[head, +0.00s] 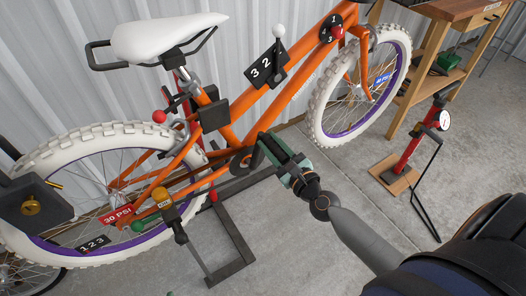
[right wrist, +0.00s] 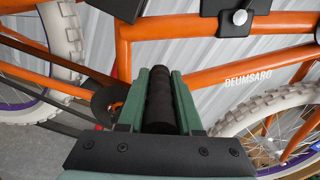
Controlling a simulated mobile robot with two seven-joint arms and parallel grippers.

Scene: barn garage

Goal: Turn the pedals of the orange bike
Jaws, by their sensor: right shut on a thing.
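The orange bike (head: 300,75) stands in front of a corrugated wall, with a white saddle (head: 165,38) and white tires with purple rims. My right gripper (head: 276,152) has green fingers and is at the crank area, low in the middle of the frame. It is shut on a black ribbed cylinder, the pedal (right wrist: 161,102), which lies between the two fingers in the right wrist view. The pedal also shows partly in the head view (head: 257,154), where the fingers hide some of it. The crank is mostly hidden.
A dark metal stand (head: 238,250) lies on the concrete floor below the bike. A red floor pump (head: 412,145) stands at right, near a wooden workbench (head: 455,12). Open floor lies between stand and pump.

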